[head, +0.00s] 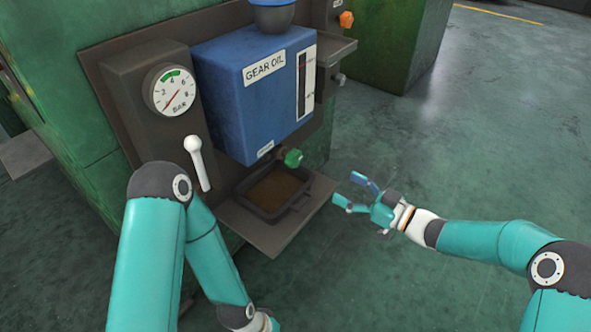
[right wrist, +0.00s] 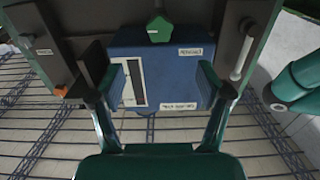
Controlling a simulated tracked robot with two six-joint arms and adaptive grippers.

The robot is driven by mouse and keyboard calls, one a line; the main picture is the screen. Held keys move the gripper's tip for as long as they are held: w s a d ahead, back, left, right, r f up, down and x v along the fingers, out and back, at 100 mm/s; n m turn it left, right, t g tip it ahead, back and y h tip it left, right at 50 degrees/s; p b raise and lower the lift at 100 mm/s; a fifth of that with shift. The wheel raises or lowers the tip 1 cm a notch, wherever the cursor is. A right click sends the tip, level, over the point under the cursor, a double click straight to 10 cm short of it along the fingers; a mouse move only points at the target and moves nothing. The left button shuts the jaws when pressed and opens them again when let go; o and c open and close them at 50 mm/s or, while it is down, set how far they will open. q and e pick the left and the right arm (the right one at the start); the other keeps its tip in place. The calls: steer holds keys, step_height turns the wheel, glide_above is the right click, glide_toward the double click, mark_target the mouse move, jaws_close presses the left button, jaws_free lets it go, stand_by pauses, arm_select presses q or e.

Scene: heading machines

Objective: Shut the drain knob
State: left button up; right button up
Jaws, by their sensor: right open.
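The green drain knob (head: 292,158) sticks out low on the front of the blue gear oil tank (head: 225,105), above a dark tray (head: 262,213). It also shows in the right wrist view (right wrist: 158,29), where the scene appears upside down. My right gripper (head: 347,189) is open and empty, to the right of the knob and a little lower in the head view, apart from it. Its two spread fingers (right wrist: 161,83) frame the tank in the wrist view. My left arm bends down at the left; its gripper is out of the picture.
The tray holds brown liquid and stands on a grey shelf (head: 272,240). A pressure gauge (head: 171,90) and a white lever (head: 197,160) are left of the tank. An orange knob (head: 346,19) is on the panel behind. The floor to the right is clear.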

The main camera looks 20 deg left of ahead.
mark_target(297, 163)
steer(key=b+x, duration=0.2)
steer(key=x, duration=1.4)
steer(key=shift+a+b, duration=0.2)
steer(key=shift+b, duration=0.15)
steer(key=shift+c, duration=0.2)
